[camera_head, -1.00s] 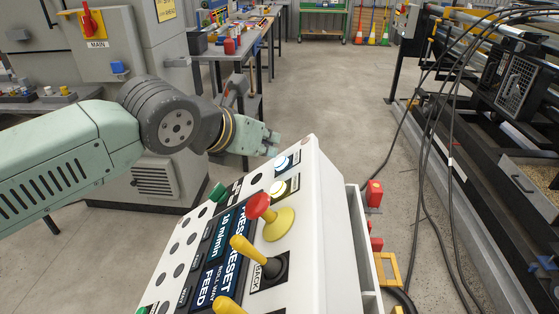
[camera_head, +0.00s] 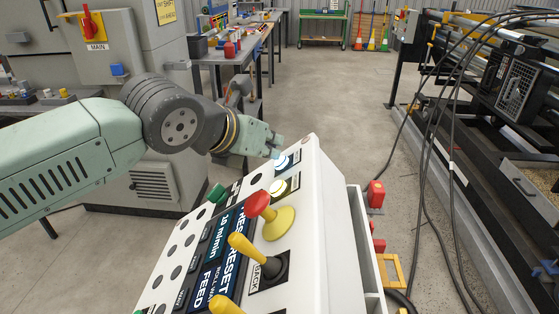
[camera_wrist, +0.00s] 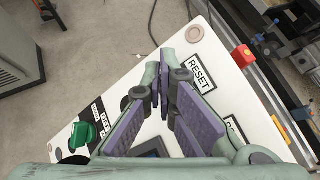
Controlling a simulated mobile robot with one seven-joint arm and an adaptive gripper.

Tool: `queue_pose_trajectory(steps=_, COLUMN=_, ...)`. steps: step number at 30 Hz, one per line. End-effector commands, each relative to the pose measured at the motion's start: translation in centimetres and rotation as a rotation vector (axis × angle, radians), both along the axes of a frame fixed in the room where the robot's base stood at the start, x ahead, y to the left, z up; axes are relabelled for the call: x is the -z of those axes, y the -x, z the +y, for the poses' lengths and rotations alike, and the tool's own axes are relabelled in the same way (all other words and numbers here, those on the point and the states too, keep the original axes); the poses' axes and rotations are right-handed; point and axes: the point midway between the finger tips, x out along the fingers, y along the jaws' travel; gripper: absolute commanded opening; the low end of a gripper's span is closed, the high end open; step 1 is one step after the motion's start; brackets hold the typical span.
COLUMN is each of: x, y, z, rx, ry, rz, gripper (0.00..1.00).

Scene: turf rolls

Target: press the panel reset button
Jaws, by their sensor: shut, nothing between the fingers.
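The white control panel (camera_head: 335,235) slants across the front of the head view. Its RESET label shows in the wrist view (camera_wrist: 200,72), right beside my fingertips. A lit bluish-white button (camera_head: 281,163) sits near the panel's top edge beside a label. In the wrist view that button is hidden behind my fingers. My gripper (camera_head: 277,148) is shut and empty, with its tips right at the button's upper side; I cannot tell whether they touch it. The closed fingertips also show in the wrist view (camera_wrist: 164,68), pointing at the panel.
Close below on the panel are a lit yellowish button (camera_head: 278,187), a red mushroom button (camera_head: 257,203) on a yellow base, a green knob (camera_head: 217,193) and yellow levers (camera_head: 243,248). A red box (camera_head: 375,194) is at the panel's right side. Black cables (camera_head: 425,150) hang further right.

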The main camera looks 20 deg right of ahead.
Motion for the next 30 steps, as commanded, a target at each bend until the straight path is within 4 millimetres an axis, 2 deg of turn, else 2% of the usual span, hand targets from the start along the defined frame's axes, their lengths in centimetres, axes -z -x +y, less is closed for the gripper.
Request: queue_pose_trajectory(steps=30, x=0.65, y=0.21, z=-0.48, rx=0.001, ry=-0.001, rz=0.000, gripper=0.00)
